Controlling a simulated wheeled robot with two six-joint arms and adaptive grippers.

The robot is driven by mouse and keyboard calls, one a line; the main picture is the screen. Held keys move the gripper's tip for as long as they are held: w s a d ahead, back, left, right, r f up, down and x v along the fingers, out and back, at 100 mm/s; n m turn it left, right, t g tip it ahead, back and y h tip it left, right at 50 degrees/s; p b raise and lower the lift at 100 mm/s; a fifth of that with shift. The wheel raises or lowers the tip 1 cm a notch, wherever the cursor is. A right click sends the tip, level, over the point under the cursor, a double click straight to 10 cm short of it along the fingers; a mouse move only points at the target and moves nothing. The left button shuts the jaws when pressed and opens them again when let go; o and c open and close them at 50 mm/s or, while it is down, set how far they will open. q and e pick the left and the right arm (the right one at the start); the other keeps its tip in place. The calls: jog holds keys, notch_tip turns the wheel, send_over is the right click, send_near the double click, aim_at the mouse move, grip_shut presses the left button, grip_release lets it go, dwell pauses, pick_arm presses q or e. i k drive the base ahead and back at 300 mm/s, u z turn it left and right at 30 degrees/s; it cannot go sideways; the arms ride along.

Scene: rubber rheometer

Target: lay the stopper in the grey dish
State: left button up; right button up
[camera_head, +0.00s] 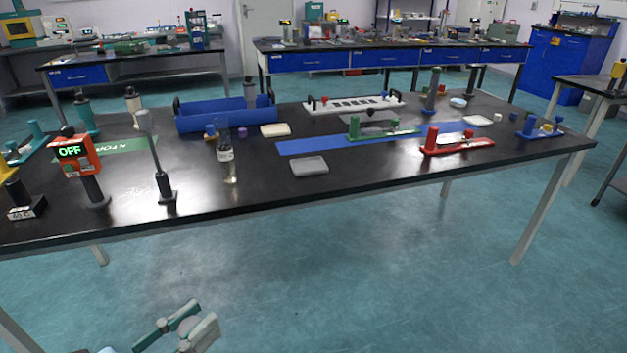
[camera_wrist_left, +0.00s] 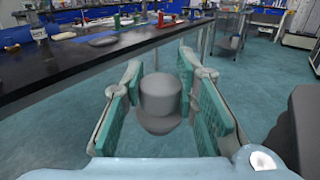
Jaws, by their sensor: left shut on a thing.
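The stopper (camera_wrist_left: 160,100) is a grey rounded piece with a wider lower part, seen between the fingers of my left gripper (camera_wrist_left: 160,85) in the left wrist view. In the head view my left gripper (camera_head: 180,322) is at the bottom left, in front of the bench and clear of it, shut on the stopper (camera_head: 188,325). The grey dish (camera_head: 309,167) is a shallow, rounded rectangle near the front edge of the black bench. It looks empty and lies up and to the right of the gripper. My right gripper is not in view.
On the black bench (camera_head: 260,185), a clear bottle (camera_head: 226,155) and a grey post on a stand (camera_head: 165,185) stand left of the dish. A cream dish (camera_head: 275,130) and a blue mat (camera_head: 300,145) lie behind it. The floor in front is clear.

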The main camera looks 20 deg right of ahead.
aim_at(308, 167)
jog(key=u, duration=0.05)
jog(key=k, duration=0.7)
jog(key=z, duration=1.1)
jog(key=i, duration=0.85)
jog(key=z, duration=0.55)
jog(key=i, duration=0.95)
jog(key=u, duration=1)
jog(key=i, duration=0.75)
jog(key=u, duration=0.7)
